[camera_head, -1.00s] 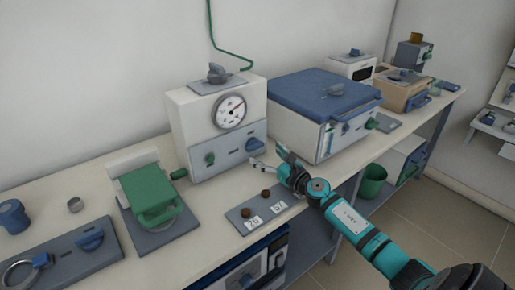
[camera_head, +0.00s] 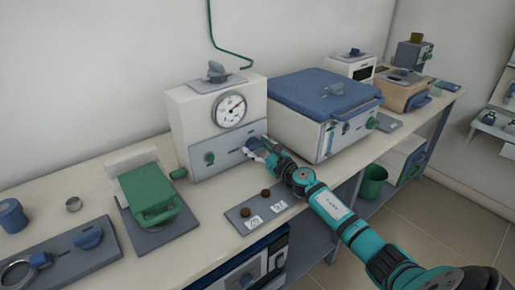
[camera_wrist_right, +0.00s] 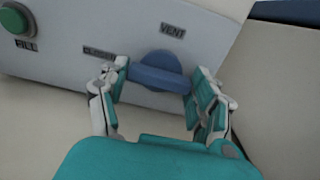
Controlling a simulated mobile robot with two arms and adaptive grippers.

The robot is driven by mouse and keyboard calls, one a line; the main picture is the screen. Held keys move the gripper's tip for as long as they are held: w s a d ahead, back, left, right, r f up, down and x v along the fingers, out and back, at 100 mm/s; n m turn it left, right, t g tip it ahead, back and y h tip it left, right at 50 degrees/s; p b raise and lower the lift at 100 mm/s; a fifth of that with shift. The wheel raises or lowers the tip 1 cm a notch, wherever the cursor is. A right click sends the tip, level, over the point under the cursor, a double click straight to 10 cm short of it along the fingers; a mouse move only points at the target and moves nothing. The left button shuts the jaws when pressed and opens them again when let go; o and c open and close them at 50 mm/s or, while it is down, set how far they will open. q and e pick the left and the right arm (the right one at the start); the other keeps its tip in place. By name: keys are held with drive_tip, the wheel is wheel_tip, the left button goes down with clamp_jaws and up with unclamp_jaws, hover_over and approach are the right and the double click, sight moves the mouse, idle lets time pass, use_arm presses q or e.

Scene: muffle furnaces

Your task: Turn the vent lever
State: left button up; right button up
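The vent lever is a blue knob with a raised bar (camera_wrist_right: 160,72) on the front of a white box with a round gauge (camera_head: 208,125). In the wrist view the bar lies nearly level, with the label VENT above right and CLOSED to its left. My right gripper (camera_wrist_right: 160,82) is open, with one finger at each end of the bar; I cannot tell whether they touch it. In the head view the right gripper (camera_head: 260,151) is at the box's lower right front and mostly hides the lever. My left gripper is not in view.
A green button (camera_wrist_right: 14,20) is left of the lever. A larger box with a blue lid (camera_head: 320,92) stands close on the right. A green-handled device (camera_head: 150,193) stands left.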

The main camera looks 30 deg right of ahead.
drive_tip(key=c, duration=0.4)
drive_tip(key=shift+m, duration=0.3)
drive_tip(key=m, duration=0.3)
drive_tip(key=shift+m+p, duration=0.3)
drive_tip(key=shift+p, duration=0.1)
drive_tip(key=m, duration=0.3)
drive_tip(key=shift+d+m+p, duration=0.1)
drive_tip(key=shift+m+p, duration=0.3)
drive_tip(key=m+p, duration=0.1)
drive_tip(key=m, duration=0.4)
drive_tip(key=shift+r, duration=0.1)
drive_tip(key=shift+m+p, duration=0.85)
drive_tip(key=shift+m, duration=1.55)
